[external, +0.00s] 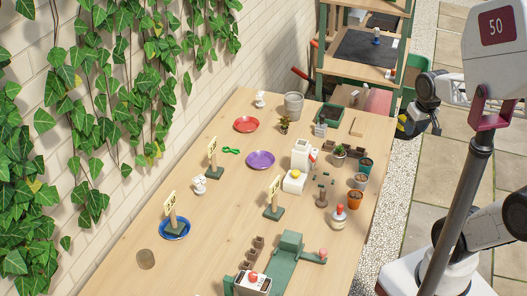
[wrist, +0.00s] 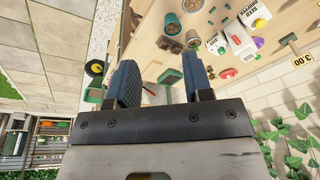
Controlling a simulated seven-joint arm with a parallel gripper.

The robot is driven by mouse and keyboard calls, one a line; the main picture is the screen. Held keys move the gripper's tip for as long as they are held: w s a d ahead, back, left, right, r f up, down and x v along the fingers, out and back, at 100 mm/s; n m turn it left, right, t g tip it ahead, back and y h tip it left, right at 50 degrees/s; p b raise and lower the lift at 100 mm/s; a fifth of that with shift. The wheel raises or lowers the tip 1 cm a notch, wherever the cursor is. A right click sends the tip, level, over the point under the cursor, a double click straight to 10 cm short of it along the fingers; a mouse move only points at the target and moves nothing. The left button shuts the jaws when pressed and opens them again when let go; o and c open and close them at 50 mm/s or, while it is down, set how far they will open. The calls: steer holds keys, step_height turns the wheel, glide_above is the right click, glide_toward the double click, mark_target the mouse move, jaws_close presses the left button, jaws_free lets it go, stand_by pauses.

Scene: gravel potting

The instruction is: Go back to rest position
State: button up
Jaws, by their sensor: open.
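My gripper (external: 411,124) hangs at the right of the external view, off the table's right edge and above the gravel and paving. In the wrist view my gripper (wrist: 158,85) has its two fingers apart, with nothing between them. It touches none of the things on the table. My arm comes in from the lower right of the external view.
The wooden table (external: 120,262) holds a red saucer (external: 246,125), a purple saucer (external: 260,160), a blue saucer (external: 174,229), small potted plants, signs and a green device (external: 290,251). A shelf (external: 360,60) stands behind. An ivy-covered wall borders the left.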

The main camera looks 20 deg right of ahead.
steer(key=shift+s+d+h, duration=0.3)
steer(key=shift+s+d, duration=0.45)
